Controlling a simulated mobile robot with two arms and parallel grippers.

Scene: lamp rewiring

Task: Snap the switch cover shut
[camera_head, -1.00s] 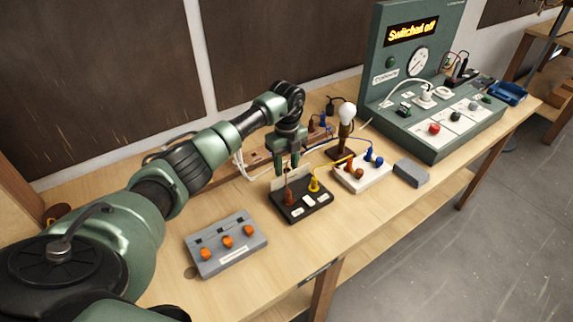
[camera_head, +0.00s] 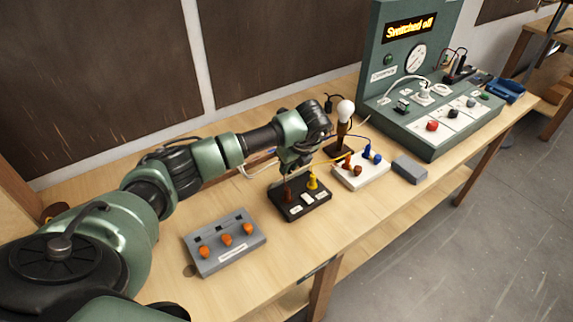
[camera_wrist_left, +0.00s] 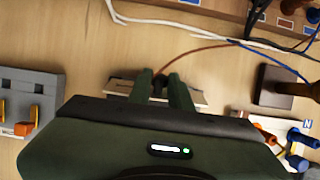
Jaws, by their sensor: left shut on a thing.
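The switch is a black block (camera_head: 303,209) with pale labels, a brown terminal and a yellow terminal (camera_head: 312,181), on the bench in the middle of the head view. My left gripper (camera_head: 288,176) is over the back of this block, pointing down. In the left wrist view its fingers (camera_wrist_left: 161,86) are close together at the middle of a pale plate, the switch cover (camera_wrist_left: 122,87), and appear shut on it. A small dark part shows between the fingertips. In the head view the cover is mostly hidden behind the gripper. My right gripper is not in view.
A grey block with orange knobs (camera_head: 225,243) lies left of the switch. To the right are a white terminal block (camera_head: 362,178), a bulb on a stand (camera_head: 345,112), a small grey block (camera_head: 409,168) and a green test panel (camera_head: 430,140) reading "Switched off". Loose wires lie behind.

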